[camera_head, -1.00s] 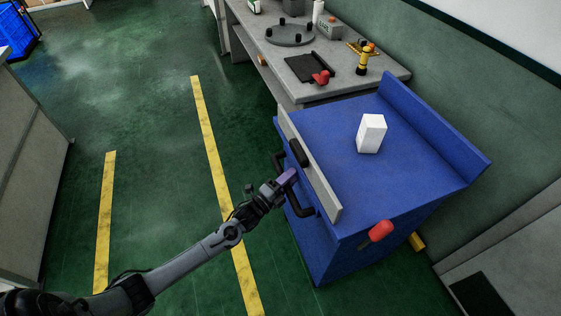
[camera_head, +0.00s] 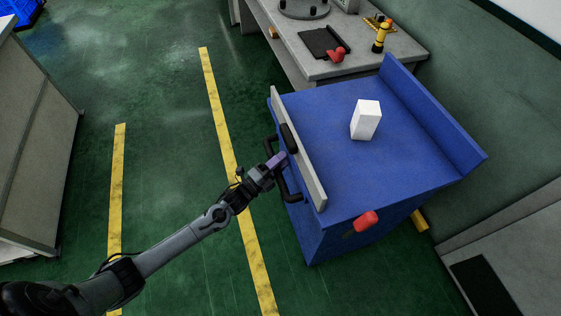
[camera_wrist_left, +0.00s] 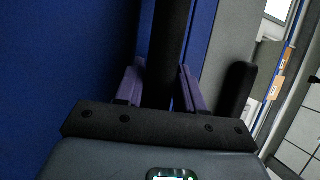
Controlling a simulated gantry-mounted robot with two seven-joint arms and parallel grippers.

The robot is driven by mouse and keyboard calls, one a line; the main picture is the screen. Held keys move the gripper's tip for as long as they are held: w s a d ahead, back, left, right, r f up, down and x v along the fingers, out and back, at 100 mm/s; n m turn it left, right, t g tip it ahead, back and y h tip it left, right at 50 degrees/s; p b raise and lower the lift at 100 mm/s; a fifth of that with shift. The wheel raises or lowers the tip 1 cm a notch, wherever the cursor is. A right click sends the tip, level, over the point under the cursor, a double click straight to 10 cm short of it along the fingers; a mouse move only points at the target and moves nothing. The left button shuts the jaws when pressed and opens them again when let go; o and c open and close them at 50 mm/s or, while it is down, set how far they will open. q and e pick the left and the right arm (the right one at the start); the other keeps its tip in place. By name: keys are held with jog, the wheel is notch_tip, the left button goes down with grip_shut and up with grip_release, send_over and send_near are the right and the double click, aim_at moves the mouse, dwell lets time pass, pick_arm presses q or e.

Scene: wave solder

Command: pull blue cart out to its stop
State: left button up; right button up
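The blue cart (camera_head: 335,190) stands at right of centre in the head view, with a grey panel (camera_head: 312,170) along its left side. A black handle (camera_head: 291,192) sticks out from that side. My left gripper (camera_head: 280,160) is at the handle. In the left wrist view the black handle bar (camera_wrist_left: 167,45) runs between the purple fingers of the gripper (camera_wrist_left: 160,88), which are closed around it. The contact itself is partly hidden. My right gripper is not in view.
A white block (camera_head: 366,120) stands on the cart top. A red knob (camera_head: 367,221) is on the cart's near side, with a yellow piece (camera_head: 420,220) by the floor behind. A grey workbench (camera_head: 375,67) stands beyond. Green floor left of the cart is clear, with yellow lines (camera_head: 222,130).

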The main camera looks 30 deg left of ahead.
pick_arm(q)
jog(key=shift+s+a, duration=0.15)
jog(key=shift+a, duration=0.05)
jog(key=shift+f, duration=0.1)
jog(key=shift+s+a+f, duration=0.1)
jog(key=shift+s, duration=0.5)
jog(key=p+v, duration=0.2)
jog(key=v, duration=0.7)
jog(key=shift+s, duration=0.3)
